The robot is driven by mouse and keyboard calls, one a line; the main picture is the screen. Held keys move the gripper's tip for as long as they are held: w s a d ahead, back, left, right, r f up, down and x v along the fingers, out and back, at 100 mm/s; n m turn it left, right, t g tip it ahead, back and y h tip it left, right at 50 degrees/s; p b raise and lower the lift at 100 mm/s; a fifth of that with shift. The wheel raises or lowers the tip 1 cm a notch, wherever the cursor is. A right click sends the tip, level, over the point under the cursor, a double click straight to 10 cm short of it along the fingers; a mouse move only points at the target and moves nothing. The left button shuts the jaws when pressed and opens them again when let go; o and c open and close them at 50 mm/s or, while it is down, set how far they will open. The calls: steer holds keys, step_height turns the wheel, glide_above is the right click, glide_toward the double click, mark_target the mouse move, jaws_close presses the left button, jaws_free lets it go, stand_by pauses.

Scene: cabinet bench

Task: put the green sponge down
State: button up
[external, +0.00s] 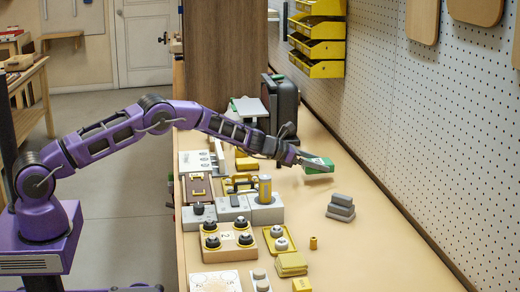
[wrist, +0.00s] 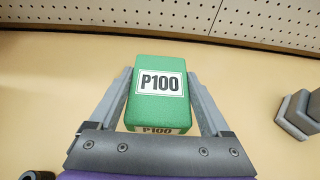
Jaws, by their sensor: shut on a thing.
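The green sponge (wrist: 157,106) has white labels reading P100. My gripper (external: 304,161) is shut on it, with one finger along each side in the wrist view. In the external view the green sponge (external: 319,165) is at the end of my outstretched arm, over the right part of the bench top (external: 365,240). It looks held a little above the bench, but the exact gap cannot be told. The far end of the sponge sticks out past the fingertips.
A pegboard wall (external: 430,130) runs along the right. Several boxes and knobs (external: 228,242) crowd the left side. Bench around the grey stack is clear.

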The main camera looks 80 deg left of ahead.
mark_target(317, 180)
steer(key=shift+f, duration=1.7)
steer(key=shift+f+b, duration=0.2)
steer(key=shift+b, duration=0.2)
steer(key=o, duration=1.2)
steer(key=shift+c, duration=0.2)
steer(key=shift+r, duration=0.15)
steer(key=shift+v, duration=6)
steer(key=shift+r, duration=0.15)
